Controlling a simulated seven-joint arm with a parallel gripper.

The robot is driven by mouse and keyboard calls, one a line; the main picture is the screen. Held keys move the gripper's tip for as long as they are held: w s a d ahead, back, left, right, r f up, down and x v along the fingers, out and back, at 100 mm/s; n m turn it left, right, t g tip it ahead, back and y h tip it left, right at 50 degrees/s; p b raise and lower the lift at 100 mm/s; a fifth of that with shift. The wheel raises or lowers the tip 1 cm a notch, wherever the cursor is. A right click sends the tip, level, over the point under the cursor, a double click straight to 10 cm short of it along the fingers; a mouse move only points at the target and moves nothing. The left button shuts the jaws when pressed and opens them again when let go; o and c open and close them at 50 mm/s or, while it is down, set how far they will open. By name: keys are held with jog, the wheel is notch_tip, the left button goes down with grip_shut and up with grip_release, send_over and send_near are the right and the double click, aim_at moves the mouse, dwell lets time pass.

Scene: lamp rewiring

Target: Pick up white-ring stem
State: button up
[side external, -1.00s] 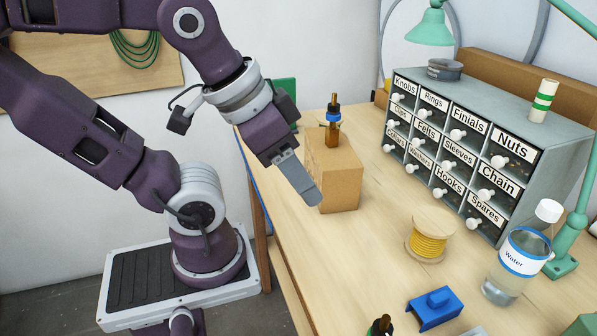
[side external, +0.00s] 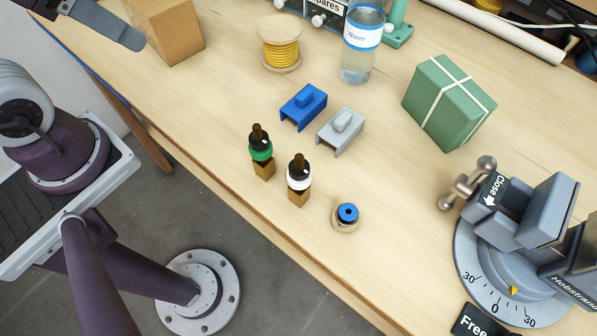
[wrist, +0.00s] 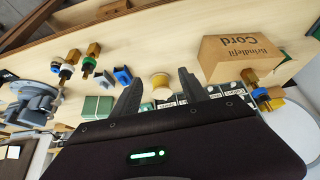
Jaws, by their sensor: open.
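The white-ring stem (side external: 298,178) stands upright near the table's front edge, with a dark top, white ring and square wooden lower part. It also shows at the left in the wrist view (wrist: 67,67). The green-ring stem (side external: 262,150) stands just left of it, and shows beside it in the wrist view (wrist: 88,65).
Blue (side external: 304,106) and grey (side external: 341,130) blocks lie behind the stems. A small round piece with a blue ring (side external: 347,214) sits to the right. A vise (side external: 520,250), green parcel (side external: 449,103), water bottle (side external: 363,45), yellow spool (side external: 280,45) and cardboard box (side external: 170,30) stand around.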

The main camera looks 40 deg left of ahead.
jog(key=shift+c, duration=0.4)
jog(key=c, duration=0.3)
jog(key=n+g+h, duration=1.1)
jog(key=n+h, duration=0.2)
jog(key=n, duration=0.1)
send_near(297, 155)
jog(key=shift+y, duration=0.3)
jog(key=x, duration=1)
jog(key=shift+d+f, duration=0.2)
jog(key=shift+d, duration=0.05)
